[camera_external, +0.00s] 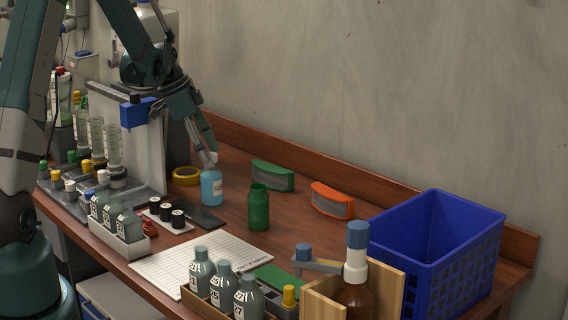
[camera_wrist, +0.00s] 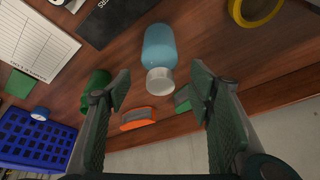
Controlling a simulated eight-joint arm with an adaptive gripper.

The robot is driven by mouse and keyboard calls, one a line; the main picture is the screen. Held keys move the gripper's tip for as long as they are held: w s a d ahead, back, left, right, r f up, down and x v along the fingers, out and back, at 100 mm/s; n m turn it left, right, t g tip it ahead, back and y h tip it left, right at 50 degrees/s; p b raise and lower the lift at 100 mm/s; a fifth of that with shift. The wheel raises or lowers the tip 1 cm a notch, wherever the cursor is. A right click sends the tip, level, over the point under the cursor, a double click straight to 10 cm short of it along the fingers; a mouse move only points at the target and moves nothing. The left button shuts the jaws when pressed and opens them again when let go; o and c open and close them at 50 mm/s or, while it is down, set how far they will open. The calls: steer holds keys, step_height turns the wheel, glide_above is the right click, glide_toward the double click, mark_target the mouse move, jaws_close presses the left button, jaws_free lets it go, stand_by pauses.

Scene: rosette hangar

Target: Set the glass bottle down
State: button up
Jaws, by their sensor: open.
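A light blue bottle (camera_external: 211,190) with a white cap stands upright on the wooden table. My gripper (camera_external: 205,148) is just above it, at cap height, pointing down. In the wrist view the blue bottle (camera_wrist: 159,45) lies ahead between the spread fingers of my gripper (camera_wrist: 160,88), with a gap on both sides. The fingers are open and hold nothing. A green bottle (camera_external: 258,208) without a visible cap stands to the right; in the wrist view it (camera_wrist: 97,82) is partly hidden by the left finger. Which bottle is the glass one I cannot tell.
Yellow tape (camera_external: 186,176) lies behind the blue bottle. Green (camera_external: 272,175) and orange (camera_external: 332,201) cases sit near the wall. A blue crate (camera_external: 440,250) stands at right.

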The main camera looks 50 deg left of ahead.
mark_target(202, 170)
steer(key=shift+v, duration=2.05)
steer(key=shift+d, duration=0.1)
steer(key=shift+d+r, duration=0.2)
steer(key=s+d+r+n+t+y, duration=0.1)
steer(key=s+d+r+n, duration=0.1)
steer(key=s+d+r, duration=0.6)
steer(key=s+d+r+n+y, duration=0.1)
steer(key=s+d+r+n, duration=0.15)
steer(key=d+r, duration=0.65)
steer(key=s+d+n+t, duration=0.1)
steer(key=s+d, duration=0.6)
steer(key=s, duration=0.3)
steer(key=s+d+n+t, duration=0.1)
steer(key=s+d+n, duration=0.1)
steer(key=s+d, duration=0.6)
steer(key=shift+s+y, duration=0.3)
steer(key=shift+s, duration=1)
